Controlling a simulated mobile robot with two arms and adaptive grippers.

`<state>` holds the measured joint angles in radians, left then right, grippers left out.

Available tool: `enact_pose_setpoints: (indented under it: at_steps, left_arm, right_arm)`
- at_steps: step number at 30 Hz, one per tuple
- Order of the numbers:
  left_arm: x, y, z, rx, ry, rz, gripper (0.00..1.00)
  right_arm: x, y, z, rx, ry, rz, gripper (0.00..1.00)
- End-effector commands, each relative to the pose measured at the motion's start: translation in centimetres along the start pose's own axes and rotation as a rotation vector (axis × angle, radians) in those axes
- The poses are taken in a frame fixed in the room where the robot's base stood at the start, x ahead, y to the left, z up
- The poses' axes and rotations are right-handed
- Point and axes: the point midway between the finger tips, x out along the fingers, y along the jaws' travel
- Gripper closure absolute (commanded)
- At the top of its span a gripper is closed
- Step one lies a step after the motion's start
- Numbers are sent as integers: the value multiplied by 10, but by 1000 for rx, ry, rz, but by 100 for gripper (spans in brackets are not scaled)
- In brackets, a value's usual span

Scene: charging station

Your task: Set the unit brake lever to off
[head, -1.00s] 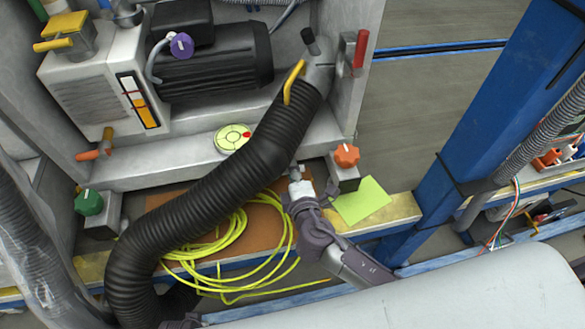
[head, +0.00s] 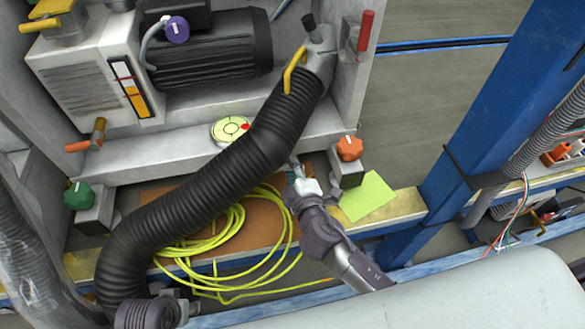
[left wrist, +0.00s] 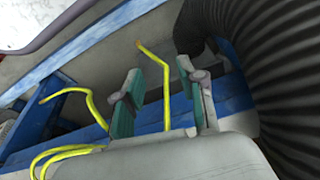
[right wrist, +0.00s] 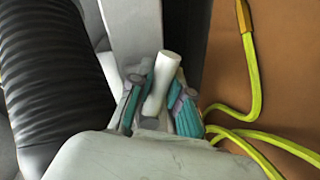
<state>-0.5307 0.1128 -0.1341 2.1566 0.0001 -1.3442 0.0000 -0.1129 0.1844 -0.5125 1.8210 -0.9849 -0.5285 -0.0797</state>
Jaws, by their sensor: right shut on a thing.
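My right gripper (head: 300,178) is beside the black ribbed hose, just left of the orange knob. In the right wrist view its teal-padded fingers (right wrist: 160,105) are shut on a short pale rod (right wrist: 162,80) in front of a grey post. I cannot tell whether this rod is the unit brake lever; no label is readable. A red lever (head: 365,30) stands upright on the panel at upper right, and an orange handle (head: 85,145) sits at left. My left gripper (head: 150,312) is at the bottom edge; in the left wrist view its fingers (left wrist: 160,95) are apart and empty.
The black hose (head: 200,190) crosses the middle. A yellow cable coil (head: 225,245) lies below it. The orange knob (head: 350,148) and green knob (head: 78,195) stand on grey blocks. A blue post (head: 480,120) rises at right.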

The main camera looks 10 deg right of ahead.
Motion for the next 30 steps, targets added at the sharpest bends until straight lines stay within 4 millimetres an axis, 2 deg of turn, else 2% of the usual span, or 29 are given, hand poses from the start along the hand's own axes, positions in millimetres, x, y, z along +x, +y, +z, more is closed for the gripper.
enact_pose_setpoints:
  at_steps: [1,6,13,29,30]
  left_arm:
    - [-9,-1,-2,-1,10,-1,60]
    - [-44,-2,-4,-3,26,-5,60]
    - [-73,-3,-3,-4,37,-7,60]
    - [-74,-3,-3,-5,38,-7,60]
    - [-74,-3,-3,-5,38,-7,60]
  right_arm:
    - [1,-6,1,33,5,-1,100]
    - [1,-10,1,134,25,-2,100]
    - [2,-12,-1,221,43,-2,100]
    - [2,-12,-1,250,48,-2,100]
    - [2,-12,-1,250,48,-2,80]
